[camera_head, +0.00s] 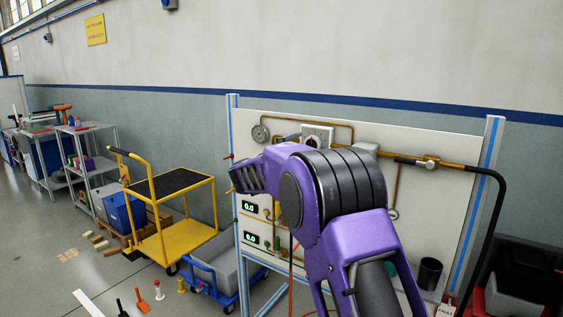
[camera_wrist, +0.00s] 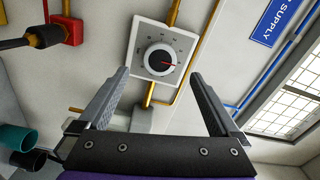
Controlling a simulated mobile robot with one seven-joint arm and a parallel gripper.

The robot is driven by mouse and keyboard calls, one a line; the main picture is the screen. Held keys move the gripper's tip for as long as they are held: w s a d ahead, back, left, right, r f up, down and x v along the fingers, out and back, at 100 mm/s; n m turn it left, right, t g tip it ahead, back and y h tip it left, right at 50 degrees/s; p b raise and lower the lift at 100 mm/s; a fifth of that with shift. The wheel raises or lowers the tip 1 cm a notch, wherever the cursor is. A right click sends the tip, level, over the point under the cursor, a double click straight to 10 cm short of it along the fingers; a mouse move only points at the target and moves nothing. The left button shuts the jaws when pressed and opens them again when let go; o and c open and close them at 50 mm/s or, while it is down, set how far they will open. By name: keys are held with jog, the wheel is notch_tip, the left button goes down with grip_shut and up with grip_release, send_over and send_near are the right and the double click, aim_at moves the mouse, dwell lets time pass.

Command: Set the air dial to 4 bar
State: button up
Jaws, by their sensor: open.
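The air dial (camera_wrist: 160,58) is a round dark knob with a silver face and a red pointer on a square white plate, with small marks around it. The red pointer points right in the wrist view; the numbers are too small to read. In the head view the dial's plate (camera_head: 318,132) shows at the top of the white panel, partly behind my purple arm. My gripper (camera_wrist: 160,76) is open and empty, its two fingers apart on either side of the dial in the picture. The fingers look short of the knob, with no contact visible. The head view does not show the fingertips clearly.
A round gauge (camera_head: 261,133) and brass pipes sit on the panel (camera_head: 450,150). Two green displays (camera_head: 250,207) are at its left. A black hose (camera_head: 499,200) hangs at right. In the wrist view, a red block (camera_wrist: 68,28) and blue supply sign (camera_wrist: 279,20) flank the dial.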

jog(key=v, duration=0.9)
